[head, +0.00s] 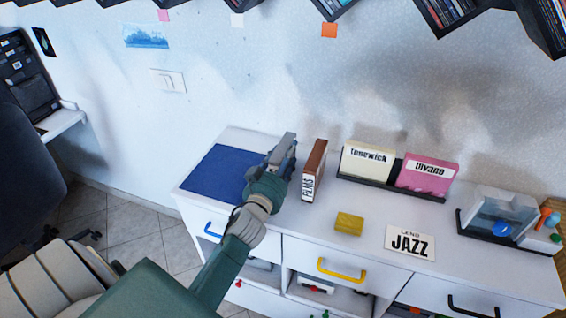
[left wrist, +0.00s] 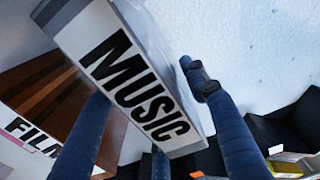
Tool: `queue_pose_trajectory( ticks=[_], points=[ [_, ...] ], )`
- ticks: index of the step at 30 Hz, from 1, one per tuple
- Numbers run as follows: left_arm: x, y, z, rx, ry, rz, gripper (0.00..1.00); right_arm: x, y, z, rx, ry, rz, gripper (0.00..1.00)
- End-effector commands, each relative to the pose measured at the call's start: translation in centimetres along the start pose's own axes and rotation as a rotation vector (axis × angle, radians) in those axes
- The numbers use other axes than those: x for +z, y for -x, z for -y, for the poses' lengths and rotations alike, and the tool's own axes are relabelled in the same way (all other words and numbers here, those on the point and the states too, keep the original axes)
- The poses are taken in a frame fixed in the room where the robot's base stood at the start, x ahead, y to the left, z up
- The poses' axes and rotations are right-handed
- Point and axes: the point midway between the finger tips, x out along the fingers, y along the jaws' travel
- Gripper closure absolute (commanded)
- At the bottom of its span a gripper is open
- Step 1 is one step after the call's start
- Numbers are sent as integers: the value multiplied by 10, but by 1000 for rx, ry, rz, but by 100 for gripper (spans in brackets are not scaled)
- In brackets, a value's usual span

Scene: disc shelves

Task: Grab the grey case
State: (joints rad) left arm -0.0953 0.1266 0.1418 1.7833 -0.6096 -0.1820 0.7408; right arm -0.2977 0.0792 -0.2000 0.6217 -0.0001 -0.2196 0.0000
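The grey case (left wrist: 175,65) has a white label reading MUSIC and fills the middle of the left wrist view, slanted in the picture. In the head view it shows only as a narrow grey shape (head: 284,146) at my left gripper (head: 283,160), partly hidden by it. In the left wrist view the blue fingers of my left gripper (left wrist: 145,82) lie on both sides of the case, close to it; part of the fingers is hidden behind it. I cannot tell whether they press on it. My right gripper is not in view.
A brown FILMS case (head: 316,165) stands close on the right of my left gripper. Cream (head: 367,162) and pink (head: 427,175) cases stand farther right. A blue mat (head: 218,172) lies left on the white cabinet. A yellow block (head: 349,223) and JAZZ card (head: 410,243) lie near the front.

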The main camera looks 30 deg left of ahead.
Motion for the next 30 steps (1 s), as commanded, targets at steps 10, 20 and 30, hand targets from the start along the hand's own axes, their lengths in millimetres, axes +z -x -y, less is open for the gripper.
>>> queue_pose_trajectory(
  ticks=[10,20,30],
  points=[
    [-1,0,0,0,0,-2,95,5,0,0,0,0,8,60],
    [-25,0,1,0,-2,-7,95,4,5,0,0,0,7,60],
    [-114,0,0,2,-3,-12,95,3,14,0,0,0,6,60]
  ],
)
